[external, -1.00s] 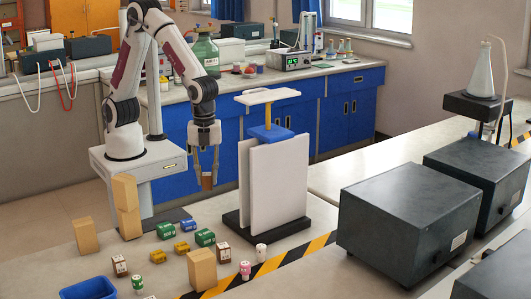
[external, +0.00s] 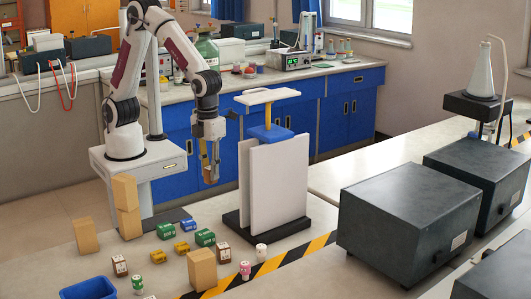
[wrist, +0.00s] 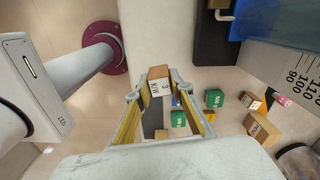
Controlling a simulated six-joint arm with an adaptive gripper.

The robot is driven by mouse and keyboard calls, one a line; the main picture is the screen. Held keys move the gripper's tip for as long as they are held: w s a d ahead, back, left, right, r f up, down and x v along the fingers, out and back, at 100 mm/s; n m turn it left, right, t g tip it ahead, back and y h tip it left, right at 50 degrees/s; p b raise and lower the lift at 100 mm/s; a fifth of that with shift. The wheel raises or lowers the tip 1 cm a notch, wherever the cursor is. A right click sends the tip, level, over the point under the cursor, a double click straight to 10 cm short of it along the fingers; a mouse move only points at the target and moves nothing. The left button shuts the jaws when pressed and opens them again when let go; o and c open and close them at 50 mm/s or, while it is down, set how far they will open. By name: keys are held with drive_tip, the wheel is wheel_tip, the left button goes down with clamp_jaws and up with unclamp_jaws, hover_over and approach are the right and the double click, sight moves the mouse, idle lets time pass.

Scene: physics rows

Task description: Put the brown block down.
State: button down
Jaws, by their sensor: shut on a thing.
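The brown block (wrist: 158,72), with a white printed label on one face, is between my fingertips in the wrist view. My gripper (external: 210,178) is shut on it and holds it in the air, left of the tall white panels. In the external view the fingers hide most of the block. In the wrist view my gripper (wrist: 158,88) shows both yellow-lined fingers reaching to the block's sides.
White upright panels on a black base (external: 265,228) stand right of my gripper. Green, yellow and other small labelled blocks (external: 205,238) lie on the table below. A blue bin (external: 90,289) is at front left.

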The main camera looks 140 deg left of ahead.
sight(210, 183)
drive_tip(key=shift+s+m, duration=0.2)
drive_tip(key=shift+m, duration=1.5)
drive_tip(key=shift+f, duration=2.5)
drive_tip(key=shift+f, duration=2.3)
drive_tip(key=shift+f, duration=0.2)
drive_tip(key=c, duration=1.8)
unclamp_jaws()
